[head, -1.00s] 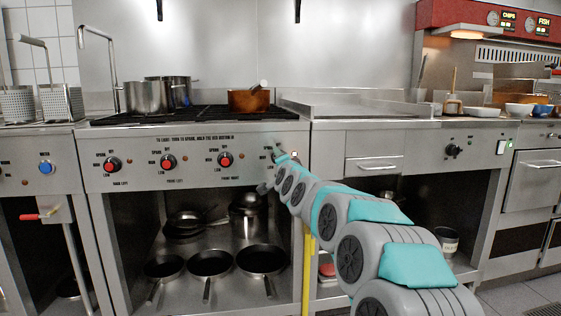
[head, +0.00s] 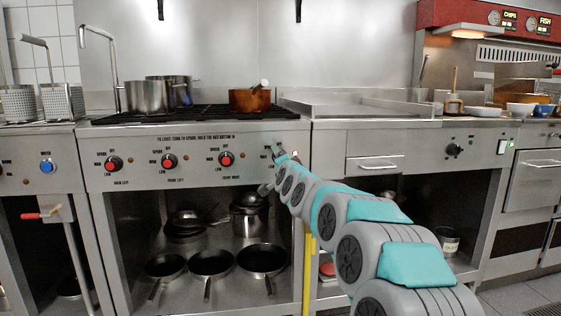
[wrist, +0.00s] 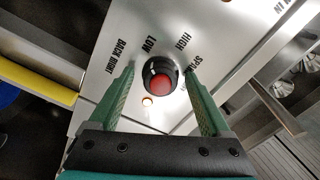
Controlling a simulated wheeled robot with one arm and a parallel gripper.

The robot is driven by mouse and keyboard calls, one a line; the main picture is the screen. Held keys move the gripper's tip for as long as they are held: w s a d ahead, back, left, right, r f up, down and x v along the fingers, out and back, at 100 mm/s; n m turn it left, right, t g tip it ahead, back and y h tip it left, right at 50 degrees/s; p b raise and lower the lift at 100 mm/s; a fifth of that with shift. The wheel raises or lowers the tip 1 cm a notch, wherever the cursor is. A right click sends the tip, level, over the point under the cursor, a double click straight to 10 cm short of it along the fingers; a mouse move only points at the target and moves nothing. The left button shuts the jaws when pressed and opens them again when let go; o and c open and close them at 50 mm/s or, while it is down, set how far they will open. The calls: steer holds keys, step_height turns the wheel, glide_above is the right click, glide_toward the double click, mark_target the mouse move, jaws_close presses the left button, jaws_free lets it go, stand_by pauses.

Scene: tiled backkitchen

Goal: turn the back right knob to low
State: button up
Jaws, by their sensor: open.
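The back right knob (wrist: 160,77) is black with a red button in its middle. In the wrist view it sits between the two fingertips of my open gripper (wrist: 160,85), with a gap on each side. The labels BACK RIGHT, LOW, HIGH and SPARK show around it on the steel panel. In the head view my arm and gripper (head: 277,158) cover this knob at the right end of the stove panel. The knob's pointer is hard to make out.
Three similar knobs, such as the front right one (head: 226,158), line the panel to the left. A copper pan (head: 249,100) and steel pots (head: 148,97) stand on the burners. A yellow bar (wrist: 38,80) runs beside the panel. Frying pans (head: 211,263) lie on the shelf below.

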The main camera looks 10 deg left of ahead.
steer(key=shift+s, duration=0.1)
steer(key=v, duration=0.7)
steer(key=shift+s, duration=0.3)
steer(key=shift+d, duration=0.15)
steer(key=s+d+f+n+g+h+p, duration=0.1)
steer(key=s+d+f+n+g+p, duration=0.25)
steer(key=s, duration=0.55)
steer(key=s+d+f+n+g, duration=0.2)
steer(key=s+d+f+g, duration=0.15)
steer(key=s+f, duration=0.4)
steer(key=s+d+f+n+g+h+p, duration=0.1)
steer(key=s+d+f+n+g+p, duration=0.2)
steer(key=s, duration=0.8)
steer(key=s+d+f+g+h, duration=0.1)
steer(key=s+d+f+g, duration=0.1)
steer(key=s, duration=0.8)
steer(key=s+d+f+g+h+p, duration=0.1)
steer(key=s+d+g, duration=0.3)
steer(key=s, duration=0.6)
steer(key=s+d+f+g+h+p, duration=0.1)
steer(key=s+d+f+g, duration=0.2)
steer(key=s+d, duration=0.3)
steer(key=s+n, duration=0.1)
steer(key=s, duration=0.3)
steer(key=shift+s+d, duration=0.2)
